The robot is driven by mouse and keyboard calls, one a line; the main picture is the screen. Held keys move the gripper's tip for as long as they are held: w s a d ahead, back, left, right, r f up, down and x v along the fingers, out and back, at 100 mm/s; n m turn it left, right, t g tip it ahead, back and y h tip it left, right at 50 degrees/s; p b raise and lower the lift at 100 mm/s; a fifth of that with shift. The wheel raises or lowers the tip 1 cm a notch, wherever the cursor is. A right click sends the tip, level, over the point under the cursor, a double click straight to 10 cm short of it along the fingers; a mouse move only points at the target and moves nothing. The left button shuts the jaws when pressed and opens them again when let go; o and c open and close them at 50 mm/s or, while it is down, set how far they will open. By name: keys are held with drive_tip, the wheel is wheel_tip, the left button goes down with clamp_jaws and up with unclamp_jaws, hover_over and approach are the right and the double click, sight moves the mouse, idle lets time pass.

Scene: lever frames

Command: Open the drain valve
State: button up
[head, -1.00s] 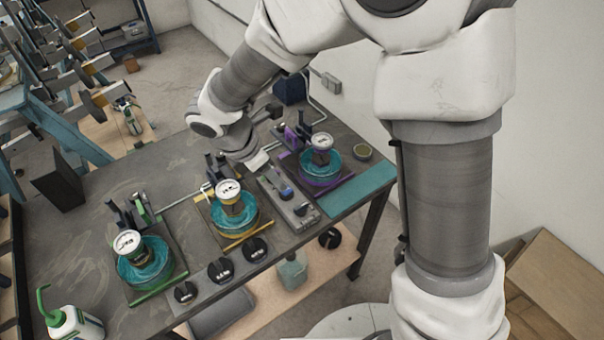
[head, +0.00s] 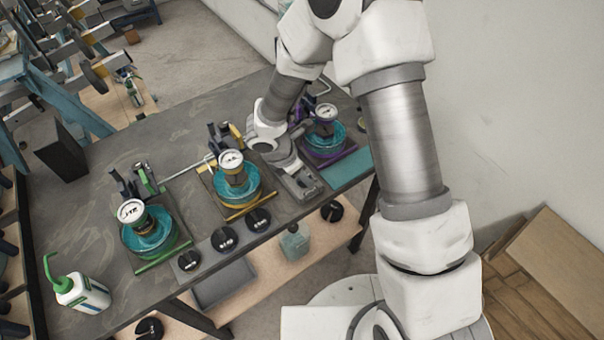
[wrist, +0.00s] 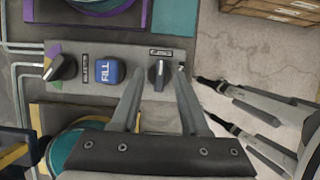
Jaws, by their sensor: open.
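A grey control panel (wrist: 205,50) lies across the wrist view. It carries a black knob (wrist: 60,67) on the left, a blue FILL button (wrist: 101,73) in the middle and another black knob (wrist: 158,75) on the right, with a small label above it too small to read. My gripper (wrist: 160,71) is open, its two grey fingers on either side of the right knob in the picture; I cannot tell the height gap or any contact. In the head view the panel (head: 305,185) is partly hidden under my wrist.
Teal round vessels with gauges stand beside the panel, one on a yellow-edged base (head: 237,190), one on a purple-edged base (head: 325,135) and one with green (head: 150,235). Black discs (head: 225,238) line the table's front edge. A white bottle (head: 78,288) stands front left.

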drive_tip(key=shift+w+d+f, duration=0.1)
drive_tip(key=shift+f, duration=0.2)
clamp_jaws()
